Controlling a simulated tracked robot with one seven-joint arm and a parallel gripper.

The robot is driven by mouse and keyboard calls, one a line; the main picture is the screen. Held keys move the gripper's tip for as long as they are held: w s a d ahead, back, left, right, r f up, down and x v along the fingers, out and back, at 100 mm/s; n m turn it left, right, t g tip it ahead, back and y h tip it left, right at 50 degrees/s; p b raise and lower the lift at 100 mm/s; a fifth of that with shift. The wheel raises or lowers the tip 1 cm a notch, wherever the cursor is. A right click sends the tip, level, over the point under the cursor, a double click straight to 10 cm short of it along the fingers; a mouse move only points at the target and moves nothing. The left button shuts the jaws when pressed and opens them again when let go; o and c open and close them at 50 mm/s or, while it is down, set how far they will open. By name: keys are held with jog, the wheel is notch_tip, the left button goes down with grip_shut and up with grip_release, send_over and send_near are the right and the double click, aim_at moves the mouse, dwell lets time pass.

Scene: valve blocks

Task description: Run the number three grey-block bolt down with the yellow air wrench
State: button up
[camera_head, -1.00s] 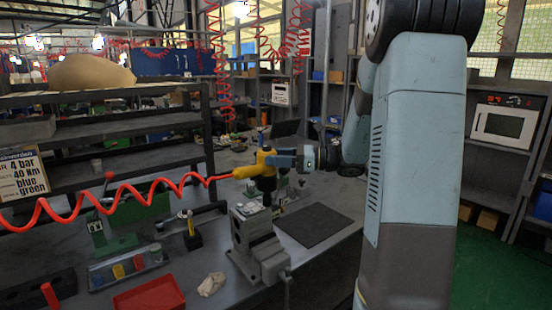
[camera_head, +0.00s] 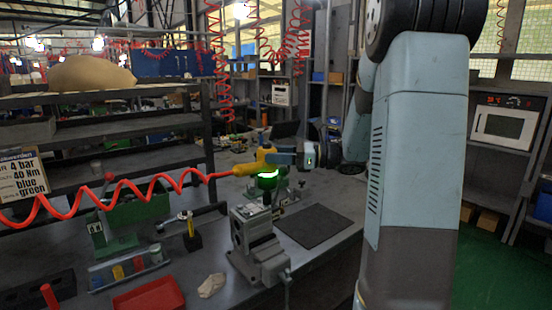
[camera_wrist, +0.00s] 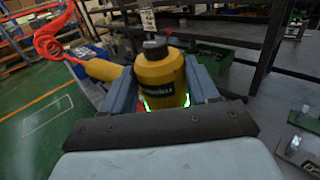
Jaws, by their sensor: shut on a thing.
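My gripper (camera_wrist: 163,92) is shut on the body of the yellow air wrench (camera_wrist: 160,75), with one blue-grey finger on each side. In the head view the wrench (camera_head: 262,160) is upright, its handle pointing left to a coiled red hose. A green ring of light glows around its lower body, and green light also shows at its base in the wrist view. The wrench's lower end is near a grey vise (camera_head: 262,262) with a metal block (camera_head: 250,211) at its top. I cannot tell whether the socket sits on a bolt; bolts and their numbers are not readable.
A red tray (camera_head: 150,299), a white rag (camera_head: 212,285) and a rack of coloured pieces (camera_head: 128,270) lie at the front left. A dark mat (camera_head: 313,226) lies clear right of the vise. A shelf stands behind at left. The red hose (camera_head: 110,192) crosses the left side.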

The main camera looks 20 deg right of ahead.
jog(key=shift+r, duration=3.15)
